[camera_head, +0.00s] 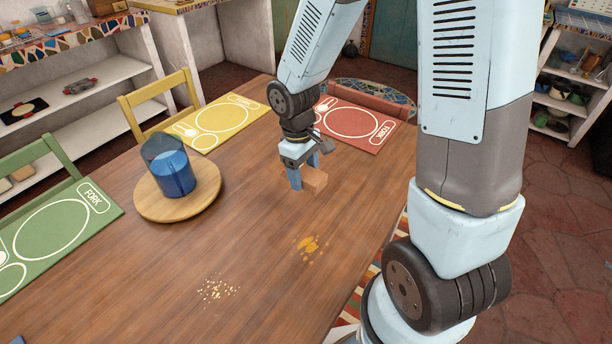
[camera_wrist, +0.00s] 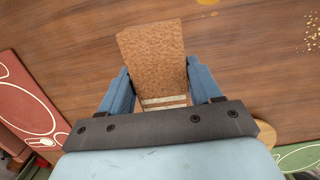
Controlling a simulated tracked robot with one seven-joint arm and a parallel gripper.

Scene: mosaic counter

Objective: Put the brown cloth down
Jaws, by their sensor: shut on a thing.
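The brown cloth (camera_head: 314,182) is a small, folded, block-like piece at the tips of my gripper (camera_head: 304,176), over the wooden table. My gripper is shut on it. In the wrist view the cloth (camera_wrist: 153,55) shows a speckled brown face and pale stripes near the jaws, between the blue fingers of my gripper (camera_wrist: 158,92). The cloth is close to the table top; I cannot tell whether it touches it.
The table (camera_head: 130,270) holds a yellow mat (camera_head: 232,118), a red mat (camera_head: 365,118), a green mat (camera_head: 55,230) and a round board (camera_head: 150,205) with a blue pitcher (camera_head: 175,175). Yellow spots (camera_head: 308,245) and pale crumbs (camera_head: 216,290) lie in front. Bare wood surrounds the cloth.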

